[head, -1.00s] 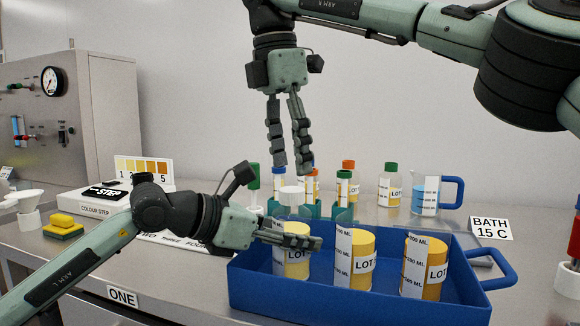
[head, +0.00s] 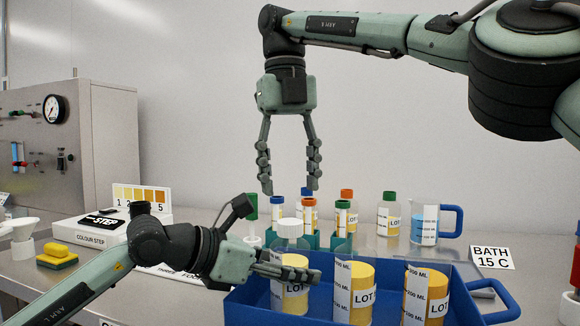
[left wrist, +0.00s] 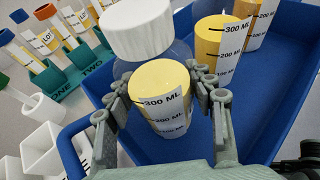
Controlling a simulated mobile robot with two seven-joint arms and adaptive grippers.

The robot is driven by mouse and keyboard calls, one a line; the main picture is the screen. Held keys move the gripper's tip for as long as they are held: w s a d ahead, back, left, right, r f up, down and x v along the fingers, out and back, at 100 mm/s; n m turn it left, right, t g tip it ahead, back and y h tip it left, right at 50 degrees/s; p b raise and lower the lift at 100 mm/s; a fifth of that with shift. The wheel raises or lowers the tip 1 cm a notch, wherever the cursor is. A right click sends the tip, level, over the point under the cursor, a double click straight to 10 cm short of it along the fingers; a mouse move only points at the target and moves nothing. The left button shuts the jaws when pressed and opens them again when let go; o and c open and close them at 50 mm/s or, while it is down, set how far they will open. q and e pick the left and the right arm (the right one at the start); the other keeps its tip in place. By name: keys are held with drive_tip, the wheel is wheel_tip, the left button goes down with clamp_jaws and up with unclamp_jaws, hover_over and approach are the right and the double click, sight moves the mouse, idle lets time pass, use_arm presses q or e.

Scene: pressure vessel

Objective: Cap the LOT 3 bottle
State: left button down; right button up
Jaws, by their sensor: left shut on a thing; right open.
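The leftmost bottle (head: 297,303) stands in the blue tray (head: 255,312), with yellow liquid and a clear shoulder. A white cap (head: 289,228) is at its top; it also shows in the left wrist view (left wrist: 138,27). I cannot tell whether it is tight. My left gripper (head: 297,272) is shut around this bottle, a finger on each side in the left wrist view. Two more yellow bottles, a middle one (head: 362,290) and a right one (head: 437,297), show no caps. The lot numbers are not readable. My right gripper (head: 289,187) is open and empty above the white cap.
Behind the tray stand a teal rack (head: 338,241) of capped tubes, a green-capped bottle (head: 389,213) and a blue-handled jug (head: 425,225). A yellow sponge (head: 57,256) and a colour step box (head: 92,230) are at left. The air around my right gripper is clear.

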sight(290, 221)
drive_tip(key=n, duration=0.2)
drive_tip(key=r+n, duration=0.1)
drive_tip(key=n, duration=0.3)
drive_tip(key=shift+w+r+y, duration=0.1)
drive_tip(key=shift+r+y, duration=0.15)
drive_tip(key=shift+y, duration=0.05)
drive_tip(key=shift+f, duration=0.15)
drive_tip(key=shift+f, duration=3.9)
drive_tip(key=shift+c, duration=0.2)
clamp_jaws()
drive_tip(key=shift+o, duration=0.8)
unclamp_jaws()
